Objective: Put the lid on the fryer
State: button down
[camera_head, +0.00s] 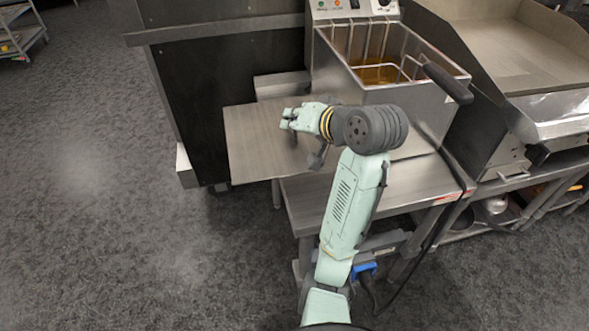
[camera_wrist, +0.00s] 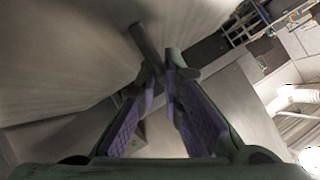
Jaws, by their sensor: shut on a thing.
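The fryer (camera_head: 329,68) stands on the metal counter at upper right of the head view. Its top is open, with yellow oil and a wire basket inside. The lid (camera_head: 250,155) is a flat grey metal plate left of the fryer, apart from its opening. My gripper (camera_head: 287,118) is over the lid. In the wrist view the lid seems to be the broad metal surface (camera_wrist: 65,55) at upper left, with a dark bar-like handle (camera_wrist: 147,45) reaching between my gripper's fingers (camera_wrist: 157,78). The gripper is shut on this handle; the exact contact is partly hidden.
The basket's black handle (camera_head: 448,83) sticks out over the fryer's front right. A griddle (camera_head: 520,45) stands to the right. A dark cabinet (camera_head: 225,90) is behind the lid. The metal counter (camera_head: 410,190) has a bare front strip. Open floor (camera_head: 95,200) lies to the left.

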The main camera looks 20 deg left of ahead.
notch_tip(320, 180, down, 14)
jog(key=shift+f, duration=0.1)
dwell(0.4)
jog(key=c, duration=2.2)
grip_release()
jog(key=shift+f, duration=0.1)
jog(key=o, duration=0.5)
